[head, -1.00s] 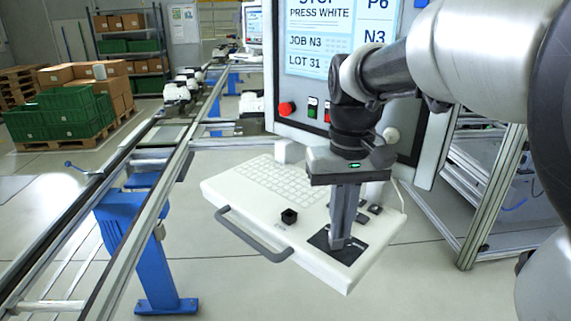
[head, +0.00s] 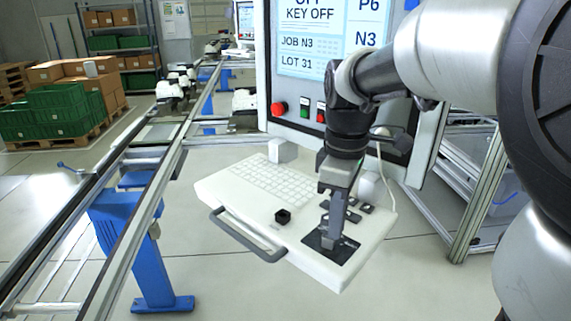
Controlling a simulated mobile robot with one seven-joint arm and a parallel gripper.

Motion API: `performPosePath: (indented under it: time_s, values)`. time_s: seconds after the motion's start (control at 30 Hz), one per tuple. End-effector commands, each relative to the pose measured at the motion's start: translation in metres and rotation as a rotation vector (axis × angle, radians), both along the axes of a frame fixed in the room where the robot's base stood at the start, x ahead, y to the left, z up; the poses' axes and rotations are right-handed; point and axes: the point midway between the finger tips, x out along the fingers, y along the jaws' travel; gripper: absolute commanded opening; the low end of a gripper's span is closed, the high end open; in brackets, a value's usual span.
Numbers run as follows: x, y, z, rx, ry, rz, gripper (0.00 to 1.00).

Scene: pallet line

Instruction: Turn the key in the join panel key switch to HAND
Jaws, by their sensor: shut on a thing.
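The key switch sits on a black plate (head: 345,252) at the front right corner of the white console (head: 230,205). My gripper (head: 332,238) points down over this plate, its fingers shut at the switch. The key itself is hidden between the fingers, so I cannot read its position directly. The screen (head: 312,38) above the console reads "KEY OFF", with JOB N3 and LOT 31 below.
A black knob (head: 283,216) stands on the console, left of my gripper. A red button (head: 279,108) and a green button (head: 304,108) are on the panel below the screen. A conveyor rail (head: 150,190) runs along the left.

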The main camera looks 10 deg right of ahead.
Motion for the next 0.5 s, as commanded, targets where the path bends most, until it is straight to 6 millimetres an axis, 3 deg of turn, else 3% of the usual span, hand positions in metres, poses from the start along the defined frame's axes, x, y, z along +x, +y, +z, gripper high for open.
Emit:
performPosePath:
  time_s: [0.2, 0.3, 0.33, 0.43, 0.5]
  values:
    - [0.0059, -0.003, 0.0014, -0.004, -0.006, 0.357, 0.0]
    - [0.0069, -0.0034, 0.0008, -0.005, -0.007, 0.447, 0.0]
    - [0.0069, -0.0034, 0.0003, -0.005, -0.007, 0.448, 0.1]
    - [0.0064, -0.0029, 0.0001, -0.004, -0.006, 0.444, 0.27]
    - [0.0061, -0.0025, 0.0, -0.003, -0.005, 0.444, 0.29]
